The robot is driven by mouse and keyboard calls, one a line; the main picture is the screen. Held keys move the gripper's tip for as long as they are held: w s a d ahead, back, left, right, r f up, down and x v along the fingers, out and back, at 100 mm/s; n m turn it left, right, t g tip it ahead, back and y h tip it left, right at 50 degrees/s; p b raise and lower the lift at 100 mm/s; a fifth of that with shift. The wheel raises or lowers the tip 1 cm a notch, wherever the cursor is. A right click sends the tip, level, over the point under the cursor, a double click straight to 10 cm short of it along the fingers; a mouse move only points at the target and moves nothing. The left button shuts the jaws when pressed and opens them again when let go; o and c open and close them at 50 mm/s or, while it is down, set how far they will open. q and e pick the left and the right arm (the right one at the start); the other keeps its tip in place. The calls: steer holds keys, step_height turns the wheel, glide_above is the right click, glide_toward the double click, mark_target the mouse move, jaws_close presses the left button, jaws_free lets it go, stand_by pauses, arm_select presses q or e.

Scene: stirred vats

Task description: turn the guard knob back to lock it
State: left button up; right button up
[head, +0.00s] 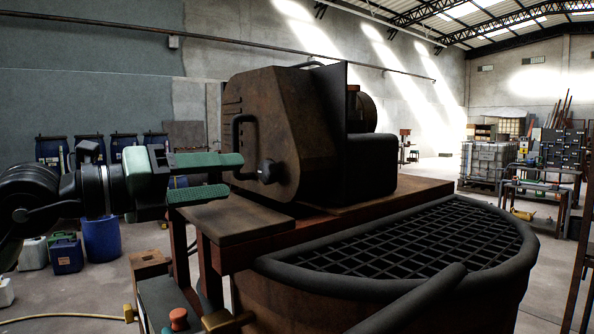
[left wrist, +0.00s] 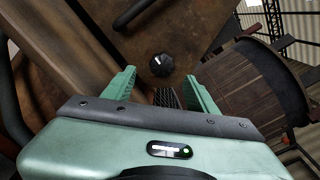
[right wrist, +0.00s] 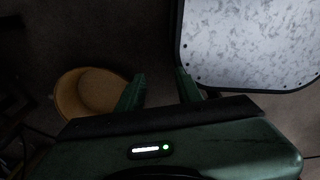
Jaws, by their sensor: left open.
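The guard knob (head: 270,171) is a small black knob low on the side of the rusty brown guard housing (head: 262,120). In the left wrist view the knob (left wrist: 162,65) shows a white pointer mark on its face. My left gripper (head: 233,176) is open, with its green fingers pointing at the knob from the left, a little short of it. In the left wrist view the knob lies just beyond the gap between the fingertips. My right gripper (right wrist: 159,76) shows only in the right wrist view, with its fingers apart and nothing between them.
A vat with a black grid (head: 400,250) lies at the front right. A brown ledge (head: 240,222) is below my left gripper. A yellow-brown round container (right wrist: 90,92) is near my right gripper.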

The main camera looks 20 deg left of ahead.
mark_target(263, 172)
arm_select(q)
steer(key=shift+r, duration=0.1)
steer(key=shift+s+a+r, duration=0.1)
steer(key=shift+s+r, duration=0.05)
steer(key=p, duration=0.2)
steer(key=w+d+p, duration=0.1)
steer(key=shift+w+r+p, duration=0.25)
steer(key=shift+r+p, duration=0.05)
steer(key=shift+p, duration=0.1)
steer(key=p+x, duration=0.3)
steer(key=x, duration=0.1)
steer(key=shift+w+d+f, duration=0.1)
steer(key=shift+w+f, duration=0.05)
steer(key=shift+w, duration=0.1)
steer(key=shift+w+d+f+p, duration=0.25)
steer(key=shift+w+p, duration=0.1)
steer(key=shift+p, duration=0.1)
arm_select(e)
step_height(263, 172, up, 8)
steer(key=s, duration=0.1)
steer(key=shift+a, duration=0.3)
steer(key=shift+f, duration=0.1)
arm_select(q)
jaws_close()
arm_select(e)
steer(key=shift+s, duration=0.2)
